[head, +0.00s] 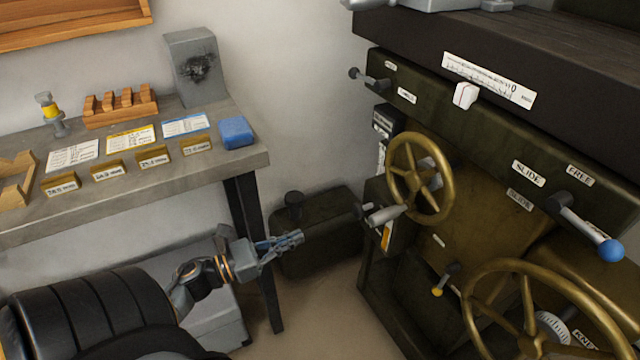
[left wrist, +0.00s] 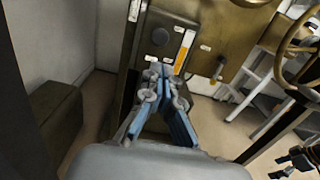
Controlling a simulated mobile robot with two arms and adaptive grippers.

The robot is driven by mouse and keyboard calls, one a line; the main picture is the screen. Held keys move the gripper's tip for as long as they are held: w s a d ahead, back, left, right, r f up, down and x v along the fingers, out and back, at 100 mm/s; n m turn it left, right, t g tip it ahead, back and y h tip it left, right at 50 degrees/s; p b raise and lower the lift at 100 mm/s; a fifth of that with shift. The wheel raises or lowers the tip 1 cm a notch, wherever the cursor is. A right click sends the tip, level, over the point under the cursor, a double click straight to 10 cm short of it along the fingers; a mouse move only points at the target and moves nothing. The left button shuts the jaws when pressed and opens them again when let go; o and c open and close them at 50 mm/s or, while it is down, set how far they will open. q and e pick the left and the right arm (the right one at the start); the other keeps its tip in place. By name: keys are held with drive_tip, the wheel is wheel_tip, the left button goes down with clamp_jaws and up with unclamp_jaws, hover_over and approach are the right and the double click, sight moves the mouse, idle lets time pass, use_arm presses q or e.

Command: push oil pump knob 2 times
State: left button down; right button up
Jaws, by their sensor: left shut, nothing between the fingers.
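My left gripper (head: 297,240) is shut and empty, in front of the dark green box at the machine's left side. In the head view a small dark knob (head: 357,210) sticks out left of the panel, likely the same one. The fingertips look apart from it.
A brass handwheel (head: 418,143) is right of the panel, with a larger one (head: 476,302) at bottom right. The dark green box (head: 318,232) is on the floor. A grey workbench (head: 245,162) with labelled blocks and a blue block (head: 236,132) is at left.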

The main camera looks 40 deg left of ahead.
sight(355, 212)
use_arm(q)
drive_tip(key=p+x, duration=0.1)
drive_tip(key=x, duration=1.1)
drive_tip(key=shift+w+d, duration=0.2)
drive_tip(key=shift+w, duration=0.2)
drive_tip(key=shift+w+d, duration=0.1)
drive_tip(key=shift+w, duration=0.05)
use_arm(e)
drive_tip(key=f, duration=0.1)
drive_tip(key=s+f, duration=0.1)
drive_tip(key=f, duration=0.1)
drive_tip(key=shift+s+d+f, duration=0.1)
drive_tip(key=shift+d+f, duration=0.05)
drive_tip(key=shift+f, duration=0.1)
use_arm(q)
drive_tip(key=shift+w+d, duration=0.1)
drive_tip(key=shift+w, duration=0.1)
drive_tip(key=shift+b+x, duration=0.55)
drive_tip(key=shift+x, duration=0.45)
drive_tip(key=shift+r, duration=0.1)
use_arm(e)
drive_tip(key=r, duration=0.1)
drive_tip(key=w+r, duration=0.1)
drive_tip(key=r, duration=0.1)
drive_tip(key=shift+a+r, duration=0.1)
drive_tip(key=shift+a, duration=0.1)
